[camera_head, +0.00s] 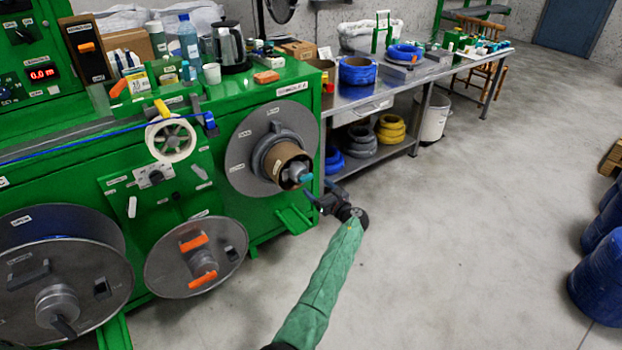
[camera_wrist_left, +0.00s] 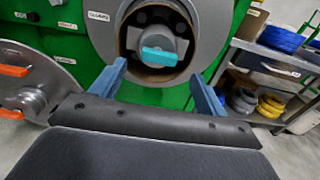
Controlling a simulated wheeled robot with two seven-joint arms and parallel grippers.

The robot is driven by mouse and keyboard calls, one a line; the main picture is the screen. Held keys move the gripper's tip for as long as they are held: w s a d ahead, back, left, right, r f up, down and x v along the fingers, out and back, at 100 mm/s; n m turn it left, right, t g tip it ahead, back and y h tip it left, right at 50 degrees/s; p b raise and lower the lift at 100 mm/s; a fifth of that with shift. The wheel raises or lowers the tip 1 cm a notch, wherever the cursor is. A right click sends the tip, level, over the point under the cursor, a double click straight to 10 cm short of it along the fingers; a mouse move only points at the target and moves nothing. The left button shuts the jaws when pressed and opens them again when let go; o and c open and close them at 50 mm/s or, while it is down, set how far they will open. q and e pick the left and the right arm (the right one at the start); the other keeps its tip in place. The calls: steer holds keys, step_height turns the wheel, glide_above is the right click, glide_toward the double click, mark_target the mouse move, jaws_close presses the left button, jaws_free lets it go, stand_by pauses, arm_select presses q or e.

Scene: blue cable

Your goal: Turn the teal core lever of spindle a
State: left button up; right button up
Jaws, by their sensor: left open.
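The teal core lever (camera_head: 306,178) sits on the grey hub at the end of a spindle, inside a brown core tube (camera_head: 285,163) on a large grey disc (camera_head: 240,165). In the left wrist view the teal lever (camera_wrist_left: 158,57) lies roughly horizontal on its hub. My left gripper (camera_head: 318,192) is beside the lever in the head view. In the wrist view its two blue fingers (camera_wrist_left: 158,72) are spread wide on either side of the lever, open and empty, with no visible contact. My right gripper is not in view.
The green machine (camera_head: 200,190) carries two lower reels, one with orange handles (camera_head: 194,242). A blue cable (camera_head: 100,135) runs across its top. A steel workbench (camera_head: 345,105) with cable coils stands behind to the right. Blue barrels (camera_head: 597,280) stand at far right. The floor between is clear.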

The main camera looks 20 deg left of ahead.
mark_target(308, 179)
arm_select(q)
steer(key=x, duration=0.6)
steer(key=shift+w+a+p, duration=0.15)
steer(key=shift+a+p, duration=0.05)
steer(key=shift+p, duration=0.1)
steer(key=c, duration=1)
